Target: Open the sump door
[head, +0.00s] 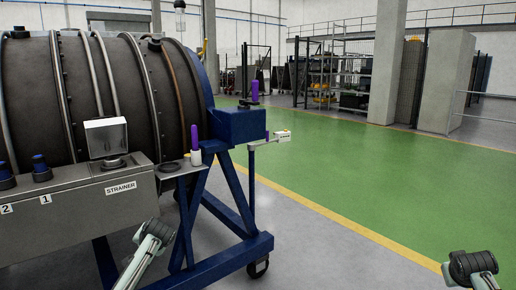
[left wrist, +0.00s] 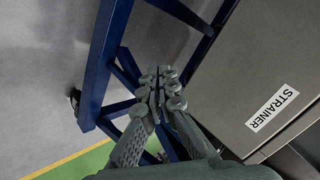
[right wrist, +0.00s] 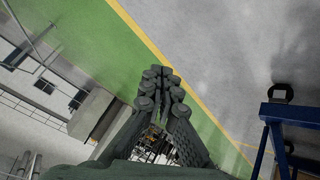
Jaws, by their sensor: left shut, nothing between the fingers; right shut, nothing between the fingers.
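A grey box-like housing (head: 75,208) labelled 2, 1 and STRAINER runs along the lower left of the head view, below the dark engine casing. Its STRAINER end (left wrist: 255,75) also shows at the right of the left wrist view. No part in view is labelled as the sump door, and I cannot tell which panel it is. My left gripper (left wrist: 158,82) is shut and empty, apart from the housing, with blue stand legs beyond it. My right gripper (right wrist: 160,82) is shut and empty over open floor, away from the engine.
The engine (head: 110,95) rests on a blue wheeled stand (head: 220,205). A pale box (head: 106,137) and purple-topped pieces (head: 195,140) stand above the housing and bracket. Green floor (head: 350,165) with a yellow edge line lies clear to the right. Shelving (head: 335,75) stands far back.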

